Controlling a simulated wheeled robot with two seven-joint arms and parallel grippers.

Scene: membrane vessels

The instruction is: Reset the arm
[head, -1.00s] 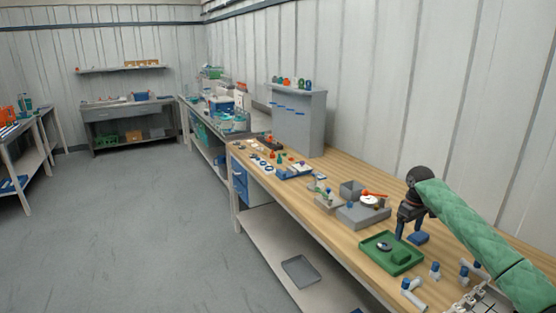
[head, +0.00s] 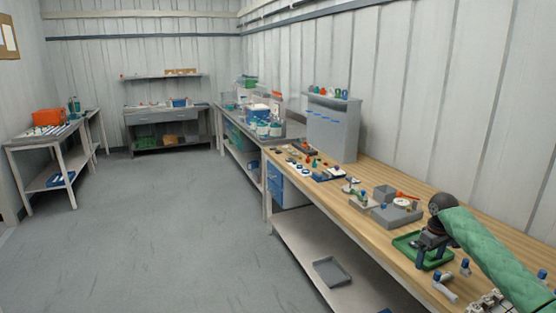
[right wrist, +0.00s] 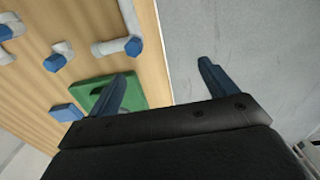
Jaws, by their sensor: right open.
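My right gripper (head: 429,262) is open and empty, at the end of my green-sleeved arm in the head view. It hangs near the front edge of the wooden workbench. In the right wrist view, its two blue fingers (right wrist: 165,72) are spread apart with nothing between them. One finger overlaps the green tray (right wrist: 98,96) and the other shows against the grey floor. In the head view the green tray (head: 404,244) is partly hidden behind the gripper. My left gripper is not in view.
White fittings with blue ends lie near the gripper, such as a pipe piece (head: 445,291) and a small vessel (head: 465,268). A grey block fixture (head: 398,216) stands farther back on the bench. A grey tray (head: 331,272) is on the lower shelf. The floor at left is clear.

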